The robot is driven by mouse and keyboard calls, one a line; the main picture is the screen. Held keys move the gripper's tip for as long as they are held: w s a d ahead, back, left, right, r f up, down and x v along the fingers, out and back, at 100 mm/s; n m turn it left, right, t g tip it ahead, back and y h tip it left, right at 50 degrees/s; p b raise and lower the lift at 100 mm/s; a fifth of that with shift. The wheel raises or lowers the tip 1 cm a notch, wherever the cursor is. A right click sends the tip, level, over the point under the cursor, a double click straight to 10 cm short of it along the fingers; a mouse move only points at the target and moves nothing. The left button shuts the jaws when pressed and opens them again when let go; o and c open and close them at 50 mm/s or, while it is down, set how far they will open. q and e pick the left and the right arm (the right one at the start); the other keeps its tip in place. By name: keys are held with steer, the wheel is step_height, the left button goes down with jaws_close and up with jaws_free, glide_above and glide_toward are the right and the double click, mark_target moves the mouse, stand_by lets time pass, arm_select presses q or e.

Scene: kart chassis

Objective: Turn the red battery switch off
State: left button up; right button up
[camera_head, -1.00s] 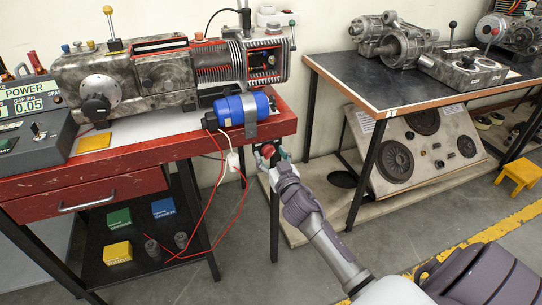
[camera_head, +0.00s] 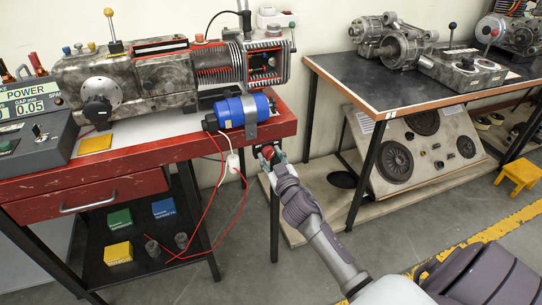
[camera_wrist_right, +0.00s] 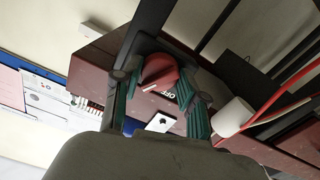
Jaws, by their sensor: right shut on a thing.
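The red battery switch (camera_head: 268,151) sits at the right end of the red workbench, under its top edge. In the right wrist view its round red knob (camera_wrist_right: 158,69) shows close up, with a pale line on it and the word OFF beside it. My right gripper (camera_head: 275,159) reaches it from the lower right. Its teal-padded fingers (camera_wrist_right: 157,76) stand on both sides of the knob and are shut on it. Part of the knob's rim is hidden by the fingers. My left gripper is not in view.
A blue cylinder (camera_head: 240,109) is strapped to the bench edge just above. A white plug (camera_head: 232,160) and red cables (camera_head: 222,218) hang left of the switch. A second table (camera_head: 400,88) stands at right, with open floor between.

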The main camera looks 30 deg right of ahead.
steer(key=n, duration=0.3)
steer(key=shift+n+p, duration=0.3)
steer(key=shift+p, duration=0.05)
steer(key=n, duration=0.3)
steer(key=shift+n, duration=0.3)
steer(key=n+p, duration=0.1)
steer(key=n, duration=0.4)
steer(key=shift+n, duration=1.2)
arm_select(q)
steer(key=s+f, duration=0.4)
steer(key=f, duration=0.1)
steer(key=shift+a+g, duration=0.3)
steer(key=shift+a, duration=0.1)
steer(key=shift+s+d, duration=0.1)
arm_select(e)
steer(key=shift+f+n, duration=0.1)
steer(key=shift+n, duration=0.2)
steer(key=o, duration=1.1)
steer(key=shift+o, duration=0.2)
steer(key=shift+s, duration=0.1)
